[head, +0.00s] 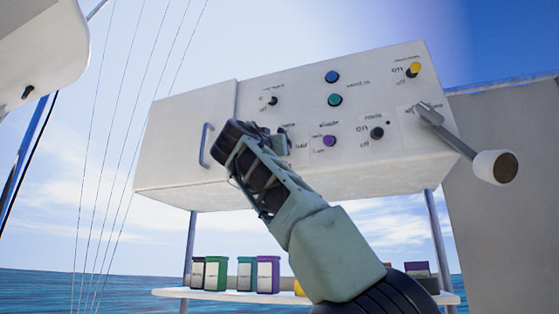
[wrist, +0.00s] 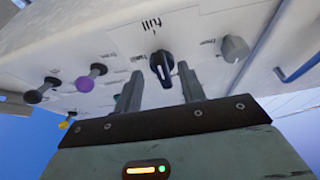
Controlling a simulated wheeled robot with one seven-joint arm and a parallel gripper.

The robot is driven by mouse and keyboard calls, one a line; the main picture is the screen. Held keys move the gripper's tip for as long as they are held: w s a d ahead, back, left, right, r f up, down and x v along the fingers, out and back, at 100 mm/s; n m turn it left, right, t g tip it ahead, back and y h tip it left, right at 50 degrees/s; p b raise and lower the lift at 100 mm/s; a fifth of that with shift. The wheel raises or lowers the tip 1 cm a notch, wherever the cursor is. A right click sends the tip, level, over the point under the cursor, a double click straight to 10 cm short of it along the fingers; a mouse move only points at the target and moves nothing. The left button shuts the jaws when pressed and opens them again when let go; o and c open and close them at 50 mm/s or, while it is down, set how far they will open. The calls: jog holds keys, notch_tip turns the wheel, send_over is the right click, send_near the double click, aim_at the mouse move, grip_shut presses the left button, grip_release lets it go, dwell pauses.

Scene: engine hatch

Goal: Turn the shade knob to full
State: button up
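The shade knob (wrist: 161,68) is a black dial with a pale mark in the wrist view. The word "full" is printed above it there, and a smaller label sits close to its upper edge. I cannot tell exactly which way it points. My gripper (wrist: 160,72) is open, with one finger on each side of the knob. I see no clear contact with it. In the head view my gripper (head: 260,136) is up against the front of the white control box (head: 185,145) and hides the knob there.
A purple knob (head: 329,141), a teal button (head: 335,99), a blue button (head: 332,77) and a black knob (head: 377,133) lie to the right. A grey knob (wrist: 236,48) is beside the fingers. A lever (head: 440,128) juts out far right. A handle (head: 205,145) is left.

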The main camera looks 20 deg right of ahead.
jog(key=b+v, duration=0.5)
jog(key=v, duration=0.7)
jog(key=shift+b, duration=0.3)
jog(key=shift+w, duration=0.1)
